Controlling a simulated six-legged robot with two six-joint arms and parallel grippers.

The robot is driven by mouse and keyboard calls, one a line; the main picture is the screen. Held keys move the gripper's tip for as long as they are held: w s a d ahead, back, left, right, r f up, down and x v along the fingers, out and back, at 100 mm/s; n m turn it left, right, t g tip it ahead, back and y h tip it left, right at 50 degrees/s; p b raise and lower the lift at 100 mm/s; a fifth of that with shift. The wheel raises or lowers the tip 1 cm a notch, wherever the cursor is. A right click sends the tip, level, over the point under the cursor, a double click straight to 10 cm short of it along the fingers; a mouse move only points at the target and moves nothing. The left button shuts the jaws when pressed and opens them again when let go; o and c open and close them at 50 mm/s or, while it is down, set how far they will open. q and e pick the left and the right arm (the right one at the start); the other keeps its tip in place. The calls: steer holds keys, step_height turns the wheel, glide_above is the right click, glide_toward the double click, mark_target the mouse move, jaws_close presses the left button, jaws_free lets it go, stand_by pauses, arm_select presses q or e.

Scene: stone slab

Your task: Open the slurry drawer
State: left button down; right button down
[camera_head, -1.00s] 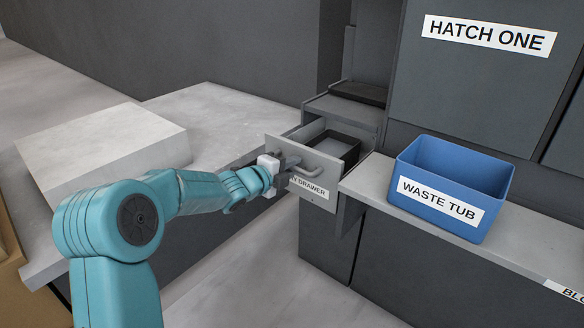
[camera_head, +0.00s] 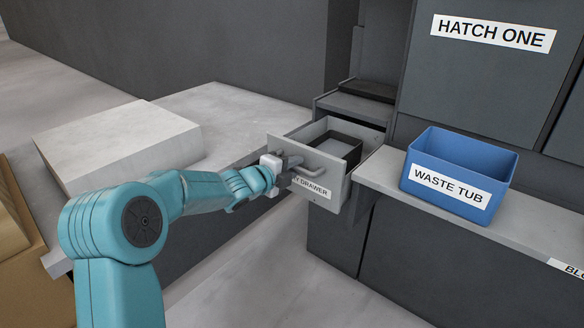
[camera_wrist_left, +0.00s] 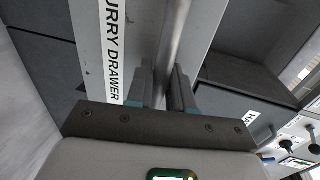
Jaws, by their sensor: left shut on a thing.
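The slurry drawer (camera_head: 333,196) stands partly pulled out of its grey cabinet, and a dark-rimmed tray (camera_head: 338,150) shows inside it. Its front carries a label, partly hidden by my gripper in the head view, and a bar handle (camera_head: 313,171). My left gripper (camera_head: 286,172) is at the drawer front, shut on the handle. In the left wrist view the handle bar (camera_wrist_left: 176,45) runs between the two fingers (camera_wrist_left: 163,88), beside the label reading "URRY DRAWER" (camera_wrist_left: 112,50). My right gripper is in neither view.
A blue waste tub (camera_head: 458,172) stands on the ledge (camera_head: 385,176) right of the drawer. The hatch one panel (camera_head: 480,80) is above it. A pale stone block (camera_head: 115,143) lies on the slab (camera_head: 215,110) at left. Floor is clear before the drawer.

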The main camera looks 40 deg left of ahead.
arm_select(q)
steer(key=c, duration=1.1)
jaws_free()
steer(key=p+v, duration=0.3)
steer(key=v, duration=1.3)
steer(key=shift+s+a, duration=0.1)
